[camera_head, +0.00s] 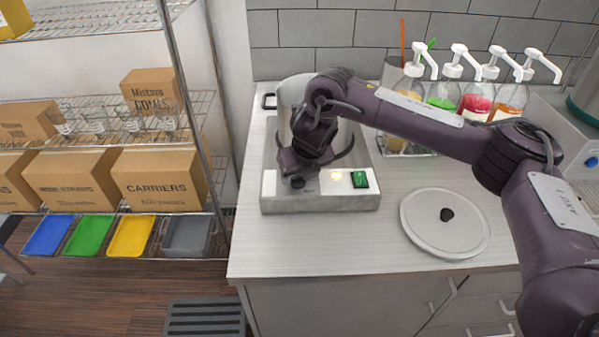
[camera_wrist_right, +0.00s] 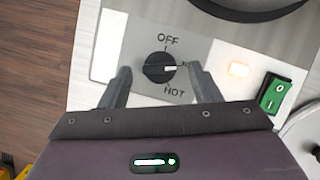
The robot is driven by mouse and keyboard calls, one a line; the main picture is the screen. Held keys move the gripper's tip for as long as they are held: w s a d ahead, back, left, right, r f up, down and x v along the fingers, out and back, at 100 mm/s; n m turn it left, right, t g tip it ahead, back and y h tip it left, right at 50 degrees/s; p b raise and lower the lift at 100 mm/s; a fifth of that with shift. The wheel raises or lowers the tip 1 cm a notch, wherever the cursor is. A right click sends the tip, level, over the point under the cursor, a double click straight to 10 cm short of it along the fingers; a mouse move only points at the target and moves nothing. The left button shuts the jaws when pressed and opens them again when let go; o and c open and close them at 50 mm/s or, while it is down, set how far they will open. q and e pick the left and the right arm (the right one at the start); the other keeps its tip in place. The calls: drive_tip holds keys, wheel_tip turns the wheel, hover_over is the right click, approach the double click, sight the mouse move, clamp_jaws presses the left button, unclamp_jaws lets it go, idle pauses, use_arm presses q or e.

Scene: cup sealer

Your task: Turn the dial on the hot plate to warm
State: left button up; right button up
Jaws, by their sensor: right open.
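The hot plate (camera_head: 325,203) sits on the counter, with its white front panel facing me. In the right wrist view its black dial (camera_wrist_right: 155,69) is on a grey plate marked OFF above and HOT below. The dial's white mark points right, between those two labels. My right gripper (camera_wrist_right: 160,72) is open, with one finger on each side of the dial. I cannot tell whether either finger touches it. In the head view my right gripper (camera_head: 297,180) is over the panel's left part and mostly hides the dial. My left gripper is not in view.
A glowing light (camera_wrist_right: 238,70) and a green switch (camera_wrist_right: 273,93) are right of the dial. A pot (camera_head: 293,92) stands behind my wrist. A round lid (camera_head: 445,238) lies on the counter to the right. Pump bottles (camera_head: 476,95) stand at the back.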

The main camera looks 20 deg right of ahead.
drive_tip(key=v, duration=0.7)
drive_tip(key=shift+r, duration=0.2)
drive_tip(key=shift+s, duration=0.1)
